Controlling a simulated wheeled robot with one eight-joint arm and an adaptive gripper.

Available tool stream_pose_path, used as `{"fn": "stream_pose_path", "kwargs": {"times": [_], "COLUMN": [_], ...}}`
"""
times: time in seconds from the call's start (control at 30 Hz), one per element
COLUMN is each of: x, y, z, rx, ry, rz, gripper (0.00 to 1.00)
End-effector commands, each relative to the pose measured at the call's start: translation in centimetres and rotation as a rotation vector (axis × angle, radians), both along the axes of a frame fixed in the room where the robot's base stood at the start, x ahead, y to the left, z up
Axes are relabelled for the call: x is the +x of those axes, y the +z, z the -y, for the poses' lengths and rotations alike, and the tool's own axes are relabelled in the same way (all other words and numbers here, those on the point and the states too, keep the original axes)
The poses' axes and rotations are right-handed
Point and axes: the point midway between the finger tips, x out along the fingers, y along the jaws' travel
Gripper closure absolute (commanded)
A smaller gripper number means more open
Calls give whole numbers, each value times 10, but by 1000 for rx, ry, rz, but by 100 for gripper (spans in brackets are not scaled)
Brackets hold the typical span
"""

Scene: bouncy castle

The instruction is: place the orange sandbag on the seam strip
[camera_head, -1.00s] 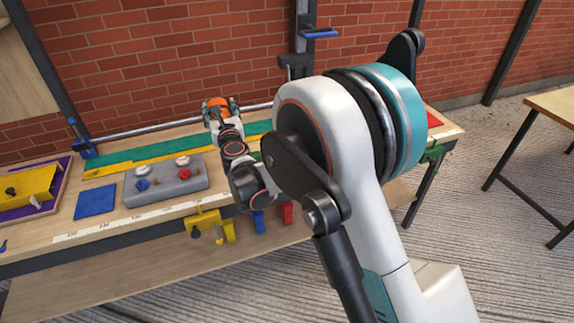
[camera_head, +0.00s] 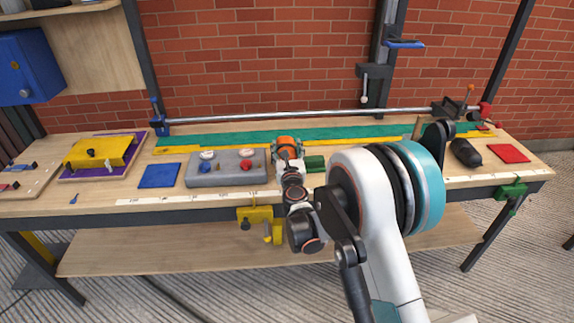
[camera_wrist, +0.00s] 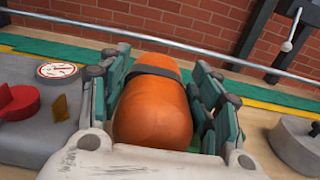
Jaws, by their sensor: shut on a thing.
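The orange sandbag (camera_head: 286,142) is a rounded bag with a dark band around it, which shows in the wrist view (camera_wrist: 155,112). My gripper (camera_head: 288,149) is shut on it, with green finger pads on both sides in the wrist view (camera_wrist: 160,85). A long green strip (camera_head: 355,133) lies along the back of the workbench, with a yellow strip (camera_head: 345,145) along its front edge. I cannot tell which of them is the seam strip. The bag overlaps the strips in the head view; whether it touches them is hidden.
A grey box with knobs (camera_head: 221,175) stands just left of my gripper. A metal rail (camera_head: 310,115) runs behind the strips. A blue pad (camera_head: 160,175) and a dark pouch (camera_head: 465,152) lie farther out on the bench.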

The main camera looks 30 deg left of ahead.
Motion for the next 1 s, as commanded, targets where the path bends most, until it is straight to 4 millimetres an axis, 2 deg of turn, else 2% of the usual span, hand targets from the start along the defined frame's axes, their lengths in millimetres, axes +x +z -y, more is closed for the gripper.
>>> {"fn": "stream_pose_path", "kwargs": {"times": [0.23,0.5,0.87,0.9,0.93,1.0], "x": [0,0,0,0,0,0], "y": [-13,-46,-48,-50,-50,-49], "z": [0,0,0,0,0,0], "rx": [0,0,0,0,0,0], "ry": [0,0,0,0,0,0], "rz": [0,0,0,0,0,0], "gripper": [99,99,99,40,33,32]}}
